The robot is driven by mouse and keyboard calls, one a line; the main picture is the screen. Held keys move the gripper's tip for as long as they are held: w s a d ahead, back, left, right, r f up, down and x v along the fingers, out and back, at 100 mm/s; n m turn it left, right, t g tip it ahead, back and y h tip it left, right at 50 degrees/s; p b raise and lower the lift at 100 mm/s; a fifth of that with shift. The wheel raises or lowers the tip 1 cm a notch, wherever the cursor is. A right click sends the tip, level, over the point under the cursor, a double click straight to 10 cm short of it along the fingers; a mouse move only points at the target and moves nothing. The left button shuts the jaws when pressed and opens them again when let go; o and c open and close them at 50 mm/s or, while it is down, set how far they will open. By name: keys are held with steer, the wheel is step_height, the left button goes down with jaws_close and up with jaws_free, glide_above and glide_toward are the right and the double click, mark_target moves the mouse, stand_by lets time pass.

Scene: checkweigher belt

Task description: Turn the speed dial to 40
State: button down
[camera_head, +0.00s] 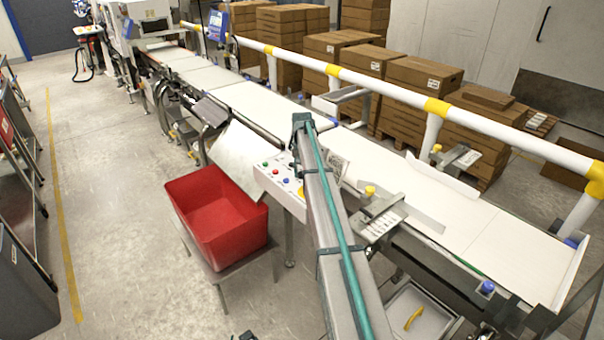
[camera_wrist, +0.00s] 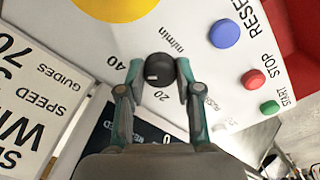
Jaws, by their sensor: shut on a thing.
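The speed dial (camera_wrist: 160,68) is a small black knob on a white control panel (camera_wrist: 115,45) in the wrist view. A white mark on its face sits toward the lower left, between the printed 40 (camera_wrist: 122,63) and 20 (camera_wrist: 162,97). My gripper (camera_wrist: 160,78) has one finger on each side of the knob and is shut on it. In the head view the control panel (camera_head: 268,184) shows its coloured buttons left of my arm. The dial and my fingertips are hidden there.
Blue (camera_wrist: 224,33), red (camera_wrist: 253,79) and green (camera_wrist: 269,107) buttons lie right of the dial. A yellow disc (camera_wrist: 115,6) is above it. In the head view a red bin (camera_head: 190,213) stands left of the panel, and the white conveyor belt (camera_head: 390,178) runs behind it.

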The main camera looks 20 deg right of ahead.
steer(key=shift+m, duration=0.3)
steer(key=c, duration=0.8)
jaws_free()
steer(key=shift+o, duration=0.2)
step_height(320, 180, up, 12)
